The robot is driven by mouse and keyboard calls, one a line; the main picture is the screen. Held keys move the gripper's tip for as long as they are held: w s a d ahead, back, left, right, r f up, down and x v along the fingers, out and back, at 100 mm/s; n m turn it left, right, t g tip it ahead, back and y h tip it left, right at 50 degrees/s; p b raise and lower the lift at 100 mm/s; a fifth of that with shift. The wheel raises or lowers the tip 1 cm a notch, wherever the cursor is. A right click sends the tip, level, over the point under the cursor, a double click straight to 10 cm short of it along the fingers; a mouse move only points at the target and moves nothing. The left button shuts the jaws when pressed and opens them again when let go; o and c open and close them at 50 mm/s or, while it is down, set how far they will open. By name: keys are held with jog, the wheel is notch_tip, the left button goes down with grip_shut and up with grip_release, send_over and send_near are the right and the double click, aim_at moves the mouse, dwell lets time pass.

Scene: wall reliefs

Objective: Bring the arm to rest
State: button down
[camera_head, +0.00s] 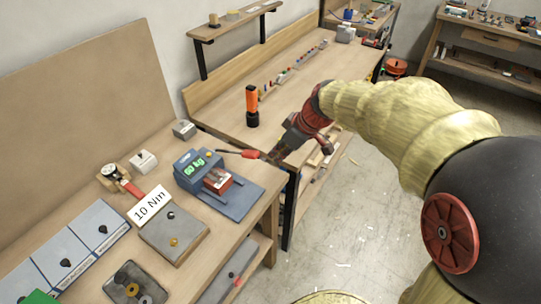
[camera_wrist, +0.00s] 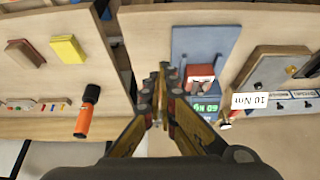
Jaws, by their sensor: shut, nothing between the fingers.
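My gripper (camera_head: 276,156) hangs over the gap between two wooden benches, at the front edge of the far one. It is shut with nothing between the fingers; in the wrist view the closed fingertips (camera_wrist: 160,76) meet in the middle of the picture. My arm reaches in from the right in the head view. A thin red-handled tool (camera_head: 240,153) shows just left of the fingertips; I cannot tell what it rests on.
A "10 Nm" sign (camera_head: 150,205) stands nearby. An orange torch (camera_head: 252,105) stands upright on the far bench (camera_head: 225,108). A shelf (camera_head: 236,22) is above. Floor (camera_head: 350,215) is open at right.

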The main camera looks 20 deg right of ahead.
jog(key=shift+s+d+r, duration=0.15)
jog(key=shift+s+r, duration=0.05)
jog(key=shift+r, duration=0.1)
dwell(0.4)
jog(key=s+m+g+h, duration=0.2)
jog(key=s+m, duration=0.6)
jog(key=s, duration=0.3)
jog(key=s+a+r+t+h, duration=0.1)
jog(key=s+a+r+t, duration=0.2)
jog(key=s+r, duration=0.3)
jog(key=s+a, duration=0.1)
jog(key=s, duration=0.3)
jog(key=shift+s+a+n, duration=0.3)
jog(key=shift+n, duration=0.1)
